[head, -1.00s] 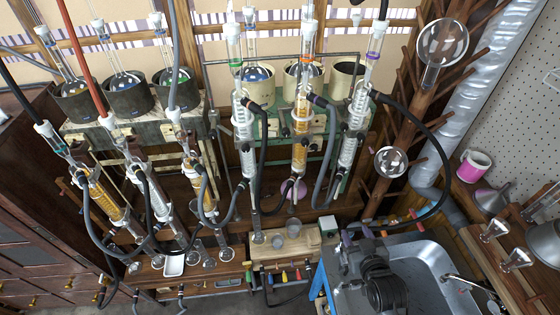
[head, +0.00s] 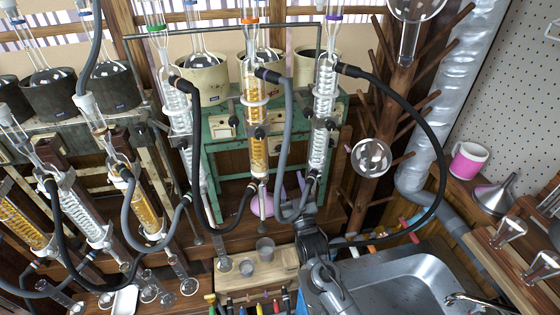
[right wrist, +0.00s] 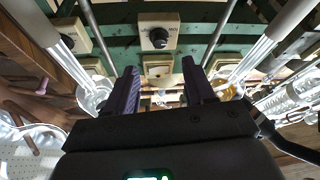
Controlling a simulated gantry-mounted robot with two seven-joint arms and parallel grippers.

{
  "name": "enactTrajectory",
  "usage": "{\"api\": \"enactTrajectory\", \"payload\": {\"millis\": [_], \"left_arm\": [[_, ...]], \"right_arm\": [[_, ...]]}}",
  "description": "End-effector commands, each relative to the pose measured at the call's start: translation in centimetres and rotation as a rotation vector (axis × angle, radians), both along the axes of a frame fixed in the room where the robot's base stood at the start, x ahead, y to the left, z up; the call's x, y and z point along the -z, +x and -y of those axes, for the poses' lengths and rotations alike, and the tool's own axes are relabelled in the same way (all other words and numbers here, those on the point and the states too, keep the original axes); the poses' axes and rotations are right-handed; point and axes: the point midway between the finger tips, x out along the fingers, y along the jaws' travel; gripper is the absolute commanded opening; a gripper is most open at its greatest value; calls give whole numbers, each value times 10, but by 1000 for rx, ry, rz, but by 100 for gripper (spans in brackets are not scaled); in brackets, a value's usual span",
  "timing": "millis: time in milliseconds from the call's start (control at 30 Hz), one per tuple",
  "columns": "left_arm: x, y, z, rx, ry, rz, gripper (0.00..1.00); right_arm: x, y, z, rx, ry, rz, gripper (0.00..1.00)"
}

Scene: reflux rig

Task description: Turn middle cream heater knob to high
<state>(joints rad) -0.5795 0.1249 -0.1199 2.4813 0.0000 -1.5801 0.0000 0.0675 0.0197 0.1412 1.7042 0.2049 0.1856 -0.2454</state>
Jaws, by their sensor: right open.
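The middle cream heater (head: 252,72) stands on the green rack between two other cream heaters, partly behind the condenser with the orange collar. In the right wrist view, a cream control box (right wrist: 143,35) with a black knob (right wrist: 158,38) faces me on the green rack, beyond and above the fingertips. I cannot tell for certain which heater it serves, and its setting is too small to read. My right gripper (right wrist: 160,85) is open and empty, apart from the knob. In the head view its dark wrist (head: 312,243) is low in front of the rack, the fingers unclear. My left gripper is not in view.
Glass condensers (head: 256,150) with hoses hang in front of the rack. A black hose (head: 440,170) loops right of my right arm. Another control box (right wrist: 72,33) shows at left in the wrist view. The sink (head: 390,285) and a wooden block with beakers (head: 265,250) are below.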

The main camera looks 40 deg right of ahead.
Motion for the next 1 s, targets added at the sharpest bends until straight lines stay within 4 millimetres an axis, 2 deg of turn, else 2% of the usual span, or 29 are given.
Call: {"api": "enactTrajectory", "payload": {"millis": [300,500,700,967,1000], "left_arm": [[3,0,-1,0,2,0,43],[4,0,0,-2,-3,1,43],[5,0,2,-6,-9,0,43],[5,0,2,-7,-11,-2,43],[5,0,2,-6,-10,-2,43]], "right_arm": [[-20,46,17,0,0,1,54],[-28,65,24,-1,-1,-1,54],[-31,72,27,-1,0,-1,54],[-31,73,27,-1,0,-1,54],[-31,73,27,-1,0,-1,49]]}}
